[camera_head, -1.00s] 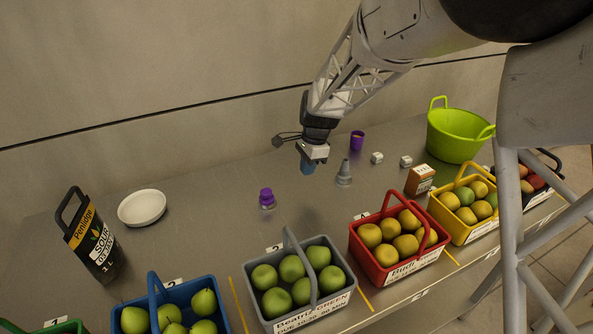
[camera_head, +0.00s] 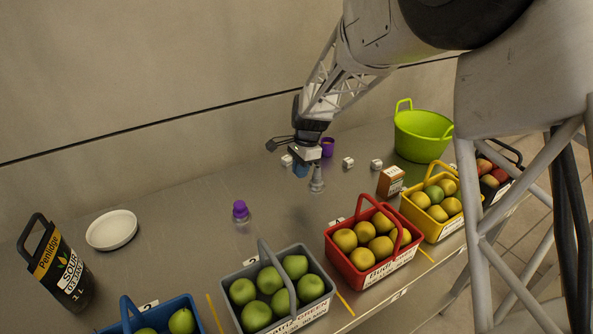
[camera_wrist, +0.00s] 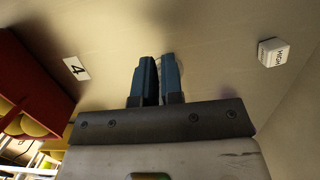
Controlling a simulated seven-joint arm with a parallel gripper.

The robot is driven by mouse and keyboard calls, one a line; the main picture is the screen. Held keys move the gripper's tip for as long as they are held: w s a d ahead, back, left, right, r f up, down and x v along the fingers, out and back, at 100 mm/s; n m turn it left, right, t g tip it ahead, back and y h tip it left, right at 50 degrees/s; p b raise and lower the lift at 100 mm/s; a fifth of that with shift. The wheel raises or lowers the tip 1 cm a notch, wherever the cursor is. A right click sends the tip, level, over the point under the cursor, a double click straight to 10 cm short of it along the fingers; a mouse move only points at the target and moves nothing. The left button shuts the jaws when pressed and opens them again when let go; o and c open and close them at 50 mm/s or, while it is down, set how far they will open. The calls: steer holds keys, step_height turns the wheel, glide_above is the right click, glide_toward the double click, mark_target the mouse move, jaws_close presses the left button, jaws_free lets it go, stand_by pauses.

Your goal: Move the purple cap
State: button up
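The purple cap (camera_head: 239,206) sits on a small clear bottle (camera_head: 242,220) that stands upright mid-table, behind the grey basket. My gripper (camera_head: 300,171) is to the right of and farther back than the capped bottle, with its blue fingers pointing down. In the wrist view, the two fingers (camera_wrist: 158,78) are close together with a narrow gap and nothing visible held. The cap does not show in the wrist view. A grey nozzle-shaped piece (camera_head: 316,182) stands just right of my gripper in the head view.
A purple cup (camera_head: 327,147) and several white cubes (camera_head: 348,162) stand near my gripper. Baskets of fruit, including the grey (camera_head: 314,311) and red (camera_head: 388,268), line the front edge. A white plate (camera_head: 99,232) lies left; the table between it and the bottle is clear.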

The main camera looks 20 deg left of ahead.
steer(key=o, duration=0.7)
steer(key=shift+s+a+n, duration=0.15)
steer(key=shift+a+n, duration=0.05)
steer(key=shift+n, duration=0.1)
steer(key=o, duration=0.5)
steer(key=shift+s+a+n, duration=0.3)
steer(key=shift+a+n, duration=0.1)
steer(key=shift+n, duration=0.3)
steer(key=shift+o, duration=0.7)
steer(key=shift+s+a+r+n, duration=0.1)
steer(key=shift+s+a+n, duration=0.15)
steer(key=shift+n, duration=0.25)
steer(key=s+a+n, duration=0.4)
steer(key=a+n, duration=0.1)
steer(key=n, duration=0.5)
steer(key=r+n+t+h, duration=0.1)
steer(key=n, duration=1.6)
glide_above(240, 203)
steer(key=shift+r, duration=0.15)
steer(key=shift+f, duration=3.9)
